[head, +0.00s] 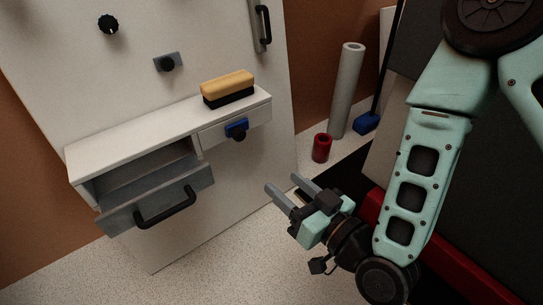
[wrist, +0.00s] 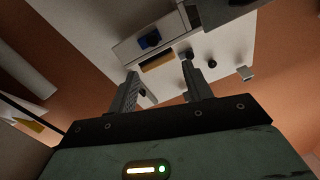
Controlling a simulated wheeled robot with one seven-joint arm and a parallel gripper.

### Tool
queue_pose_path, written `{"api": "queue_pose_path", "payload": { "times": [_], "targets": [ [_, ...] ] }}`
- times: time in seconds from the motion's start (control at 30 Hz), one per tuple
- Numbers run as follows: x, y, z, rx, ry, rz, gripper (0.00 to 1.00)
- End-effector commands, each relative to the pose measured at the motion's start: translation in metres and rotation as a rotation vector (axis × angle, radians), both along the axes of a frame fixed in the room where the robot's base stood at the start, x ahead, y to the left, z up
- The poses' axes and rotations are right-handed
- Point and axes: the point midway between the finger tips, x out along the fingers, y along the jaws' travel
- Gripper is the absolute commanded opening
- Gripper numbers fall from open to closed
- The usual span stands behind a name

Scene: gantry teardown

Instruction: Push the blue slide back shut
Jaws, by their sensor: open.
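The blue slide (head: 236,126) is a small blue block on the light front at the right end of the white cabinet, with a dark round knob just below it. It also shows in the wrist view (wrist: 149,39), upside down, near the top. I cannot tell how far it stands out. My gripper (head: 280,183) is open and empty, in front of the cabinet, below and to the right of the blue slide and apart from it. In the wrist view its two fingers (wrist: 160,70) are spread with nothing between them.
A grey drawer (head: 113,217) with a black handle stands open at the cabinet's left. A yellow and black brush (head: 228,86) lies on top. A red can (head: 321,148) and a grey cylinder (head: 347,90) stand at right. The speckled floor in front is clear.

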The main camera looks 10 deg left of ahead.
Motion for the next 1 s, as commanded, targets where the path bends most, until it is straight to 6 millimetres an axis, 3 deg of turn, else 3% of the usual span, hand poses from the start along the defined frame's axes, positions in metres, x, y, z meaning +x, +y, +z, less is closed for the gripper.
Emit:
{"api": "queue_pose_path", "payload": {
  "times": [0.03, 0.33, 1.0],
  "targets": [
    [-0.001, -0.001, -0.011, 0.016, -0.004, -0.009, 0.50],
    [0.012, 0.010, -0.012, 0.044, -0.021, -0.029, 0.50],
    [0.097, 0.110, -0.012, 0.043, -0.018, -0.027, 0.50]
  ]
}}
